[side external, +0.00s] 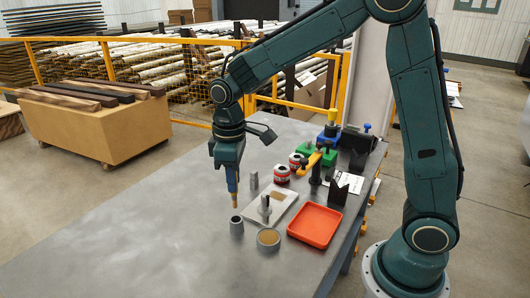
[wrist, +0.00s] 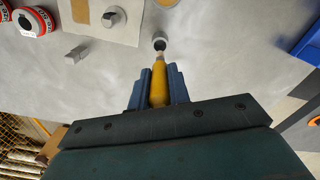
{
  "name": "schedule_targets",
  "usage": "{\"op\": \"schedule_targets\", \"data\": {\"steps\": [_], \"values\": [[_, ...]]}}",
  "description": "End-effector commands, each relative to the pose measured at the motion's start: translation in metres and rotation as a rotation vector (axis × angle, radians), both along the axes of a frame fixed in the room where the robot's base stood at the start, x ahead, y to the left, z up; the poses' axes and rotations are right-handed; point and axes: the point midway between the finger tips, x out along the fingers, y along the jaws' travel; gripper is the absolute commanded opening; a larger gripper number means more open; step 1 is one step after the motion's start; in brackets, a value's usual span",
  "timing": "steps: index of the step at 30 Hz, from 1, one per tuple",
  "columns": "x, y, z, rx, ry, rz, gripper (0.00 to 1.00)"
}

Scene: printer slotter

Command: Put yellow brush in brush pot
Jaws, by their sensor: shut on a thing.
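The yellow brush (wrist: 159,85) is held between the blue fingers of my gripper (wrist: 160,72), with its tip pointing away from the wrist. In the side view my gripper (side external: 232,182) points down, and the brush's lower end (side external: 235,202) hangs from it. The brush pot (side external: 237,228) is a small grey cylinder on the table, just below the brush tip. In the wrist view the brush tip overlaps the near rim of the pot (wrist: 159,42). A small gap shows above the pot in the side view; the brush appears outside it.
A round dish (side external: 268,238) with tan contents stands close right of the pot. A pale plate (side external: 283,209), an orange tray (side external: 315,226), red-and-white cans (side external: 282,174) and a grey block (side external: 252,180) are nearby. The table's left side (side external: 120,230) is clear.

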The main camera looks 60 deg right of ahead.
Motion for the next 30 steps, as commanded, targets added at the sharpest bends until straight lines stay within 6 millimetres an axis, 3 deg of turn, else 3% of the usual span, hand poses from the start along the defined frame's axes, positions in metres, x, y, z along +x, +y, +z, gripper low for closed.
{"op": "schedule_targets", "data": {"steps": [6, 17, 30], "values": [[0.0, 0.0, -0.031, 0.0, 0.001, 0.0, 0.0], [0.0, 0.0, -0.04, 0.0, 0.0, 0.0, 0.0], [0.0, 0.0, -0.079, 0.0, 0.0, 0.0, 0.0]]}}
